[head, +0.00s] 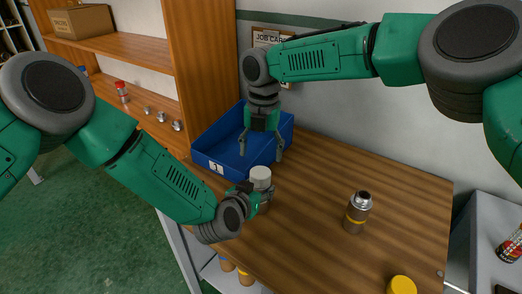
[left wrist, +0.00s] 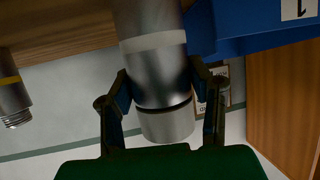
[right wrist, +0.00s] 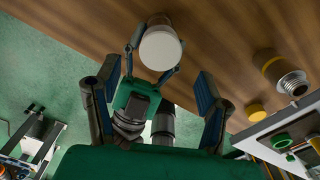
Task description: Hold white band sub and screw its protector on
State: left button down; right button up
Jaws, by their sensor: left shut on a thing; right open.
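The white band sub (left wrist: 154,60) stands upright by the near left edge of the wooden table. Its pale band (left wrist: 153,41) shows in the left wrist view. A pale grey cap, seemingly its protector (head: 261,174), sits on its top end, with a thin dark line between them (left wrist: 167,126). The cap's round top also faces the right wrist view (right wrist: 160,48). My left gripper (head: 262,196) is shut around the sub's body below the cap. My right gripper (head: 262,152) is open and empty, pointing down just above the cap.
A blue bin (head: 215,160) stands right behind the sub. A yellow-banded sub (head: 355,215) with a bare threaded top stands to the right, with a yellow cap (head: 402,285) at the front. Shelves (head: 140,50) rise at left.

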aim_at(260, 171)
jog(key=shift+f, duration=0.15)
jog(key=shift+s+a+f, duration=0.1)
jog(key=shift+f, duration=1.85)
jog(key=shift+a+f, duration=0.1)
jog(key=shift+f, duration=1.85)
jog(key=c, duration=1.2)
jog(key=m, duration=0.3)
jog(key=o, duration=1.3)
